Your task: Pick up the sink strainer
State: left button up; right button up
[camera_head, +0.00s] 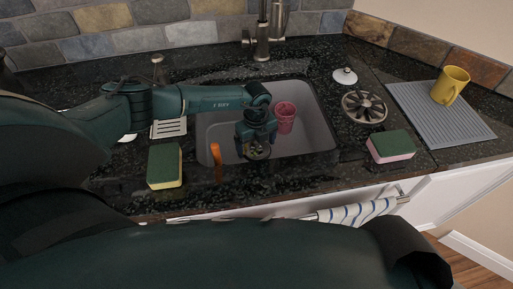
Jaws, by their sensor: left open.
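My left gripper (257,153) reaches in from the left and points down into the grey sink (310,133). Its fingers are apart. A small round metallic piece (257,149) shows between and behind the fingers, low in the sink. It looks like the sink strainer, but the gripper partly hides it, and I cannot tell whether the fingers touch it. My right gripper is not in view.
A pink cup (285,117) stands in the sink behind the gripper, and an orange-handled item (216,154) is at its left. Sponges (165,166) (391,146), a spoked round piece (364,107) and a white-topped piece (345,77) lie around. A yellow mug (450,85) stands on a grey mat (427,115).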

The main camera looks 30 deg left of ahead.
pick_arm(q)
jog(key=c, duration=0.9)
jog(key=shift+o, duration=0.2)
jog(key=shift+r, duration=0.1)
